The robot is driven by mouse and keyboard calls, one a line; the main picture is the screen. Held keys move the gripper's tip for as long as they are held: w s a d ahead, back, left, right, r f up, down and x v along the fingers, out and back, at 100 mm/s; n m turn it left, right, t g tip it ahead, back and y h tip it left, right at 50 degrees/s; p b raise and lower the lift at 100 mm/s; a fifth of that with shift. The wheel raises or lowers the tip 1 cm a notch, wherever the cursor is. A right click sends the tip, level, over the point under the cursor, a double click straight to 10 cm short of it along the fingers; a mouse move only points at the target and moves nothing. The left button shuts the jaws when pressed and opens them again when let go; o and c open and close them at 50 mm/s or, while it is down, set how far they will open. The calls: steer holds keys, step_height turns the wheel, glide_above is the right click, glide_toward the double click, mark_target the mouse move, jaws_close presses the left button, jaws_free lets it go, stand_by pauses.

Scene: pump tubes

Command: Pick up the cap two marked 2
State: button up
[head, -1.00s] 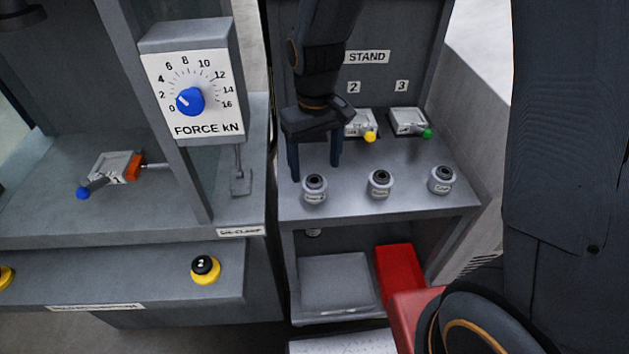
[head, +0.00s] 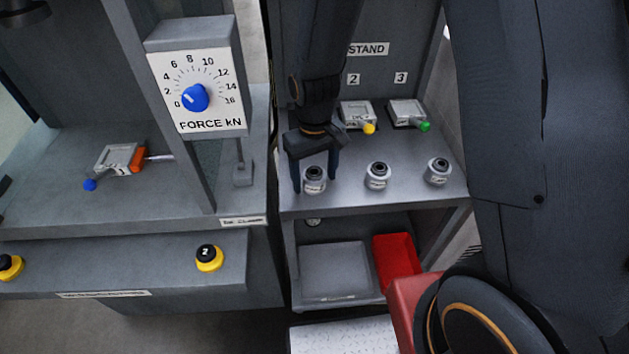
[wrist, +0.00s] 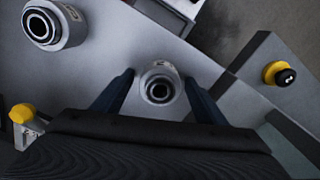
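Three grey ringed caps with dark tops stand in a row on the stand shelf: a left cap (head: 314,180), a middle cap (head: 377,176) and a right cap (head: 438,172). Their small labels are too blurred to read, so I cannot tell which is marked 2. My gripper (head: 315,186) is open and points down over the left cap, one finger to each side. In the wrist view the left cap (wrist: 160,87) stands upright between the open fingers (wrist: 160,92), with gaps on both sides. Another cap (wrist: 45,26) shows at the upper left.
Behind the caps lie clamp-like blocks with a yellow knob (head: 369,128) and a green knob (head: 425,126), under signs 2 and 3. A yellow button with a black top reading 2 (head: 208,257) sits on the left bench. A red bin (head: 398,260) is below.

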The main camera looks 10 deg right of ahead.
steer(key=c, duration=1.2)
steer(key=shift+r, duration=0.1)
